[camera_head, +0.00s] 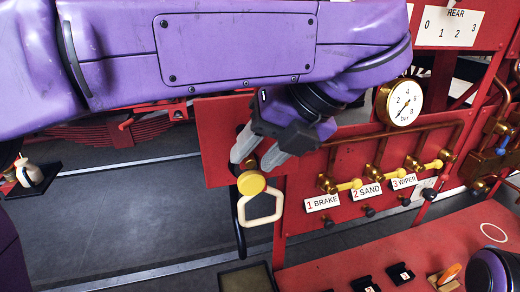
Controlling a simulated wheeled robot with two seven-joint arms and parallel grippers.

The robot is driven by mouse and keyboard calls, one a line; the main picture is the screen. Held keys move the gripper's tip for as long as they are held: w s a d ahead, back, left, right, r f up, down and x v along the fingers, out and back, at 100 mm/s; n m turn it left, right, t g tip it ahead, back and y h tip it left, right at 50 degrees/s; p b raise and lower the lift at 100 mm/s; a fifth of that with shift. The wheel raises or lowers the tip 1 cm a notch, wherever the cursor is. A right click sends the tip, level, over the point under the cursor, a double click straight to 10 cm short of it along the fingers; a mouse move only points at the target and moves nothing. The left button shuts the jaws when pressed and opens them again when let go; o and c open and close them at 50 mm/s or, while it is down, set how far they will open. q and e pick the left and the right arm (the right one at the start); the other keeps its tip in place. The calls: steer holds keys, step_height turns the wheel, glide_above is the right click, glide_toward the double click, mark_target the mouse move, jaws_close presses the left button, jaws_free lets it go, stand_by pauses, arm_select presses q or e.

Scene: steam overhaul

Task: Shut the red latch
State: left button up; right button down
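I cannot pick out the red latch for certain; much here is red, and my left arm covers the upper left and middle. My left gripper (256,163) points down in front of a red panel (213,130). Its two grey fingers stand apart, with a gap between them. A round yellow knob (251,183) is right below the fingertips. A cream loop handle (262,208) hangs under it, with a black curved piece beside it. Whether the fingers touch the knob is unclear. My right gripper is out of view.
Brass valves with yellow handles (349,185) stand right of my gripper, over labels BRAKE, SAND and WIPER. A gauge (399,102) is above them. A red bench (440,240) at lower right carries small black parts. Grey floor lies open at left.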

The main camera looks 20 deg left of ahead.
arm_select(q)
steer(key=v, duration=0.7)
steer(key=shift+d+r, duration=0.25)
steer(key=shift+a, duration=0.15)
